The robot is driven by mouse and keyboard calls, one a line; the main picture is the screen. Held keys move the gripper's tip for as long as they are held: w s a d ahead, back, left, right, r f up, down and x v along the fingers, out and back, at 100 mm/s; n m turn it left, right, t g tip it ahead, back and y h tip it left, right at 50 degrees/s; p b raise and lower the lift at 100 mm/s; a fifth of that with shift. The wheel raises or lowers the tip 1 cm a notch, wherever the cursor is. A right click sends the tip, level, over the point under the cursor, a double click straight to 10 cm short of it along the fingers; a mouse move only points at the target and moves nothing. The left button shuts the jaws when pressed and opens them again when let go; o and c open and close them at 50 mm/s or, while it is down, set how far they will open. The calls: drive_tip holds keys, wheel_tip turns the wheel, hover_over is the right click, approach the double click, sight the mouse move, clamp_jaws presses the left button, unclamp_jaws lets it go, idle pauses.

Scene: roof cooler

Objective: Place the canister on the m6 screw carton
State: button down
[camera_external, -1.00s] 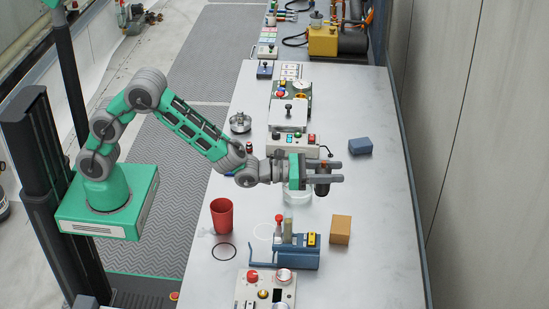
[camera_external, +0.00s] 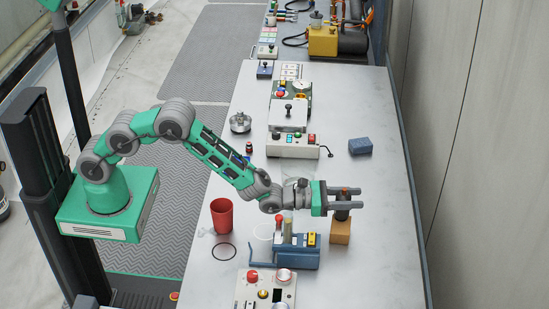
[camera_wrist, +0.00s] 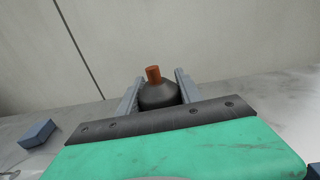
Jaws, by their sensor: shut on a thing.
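The canister (camera_external: 342,212) is dark with an orange-brown cap. My gripper (camera_external: 345,200) is shut on it and holds it upright. In the wrist view the canister (camera_wrist: 159,94) sits between the two fingers, its cap pointing up. The m6 screw carton (camera_external: 340,234) is a small brown box on the table. The canister appears directly over the carton in the external view and hides its upper part. I cannot tell whether its base touches the carton's top.
A blue fixture with a red-knobbed lever (camera_external: 283,252) stands just left of the carton. A blue box (camera_external: 360,146) lies toward the back right. The table right of the carton is clear.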

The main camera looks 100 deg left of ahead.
drive_tip(key=c, duration=0.8)
unclamp_jaws()
drive_tip(key=shift+r+p, duration=0.25)
drive_tip(key=shift+p, duration=0.05)
drive_tip(key=s+a+r+n+g+b, duration=0.1)
drive_tip(key=s+r+n+g, duration=0.25)
drive_tip(key=s+n, duration=0.7)
drive_tip(key=s+r+n+g+b, duration=0.15)
drive_tip(key=s+n+g, duration=0.25)
drive_tip(key=s+n, duration=0.65)
drive_tip(key=s+d+n+g+h, duration=0.1)
drive_tip(key=s+n+g, duration=0.6)
drive_tip(key=s+n, duration=0.7)
drive_tip(key=s+d, duration=0.1)
drive_tip(key=s, duration=1.2)
drive_tip(key=shift+d+f+n+h+p, duration=0.2)
drive_tip(key=shift+d+n+h+p, duration=0.1)
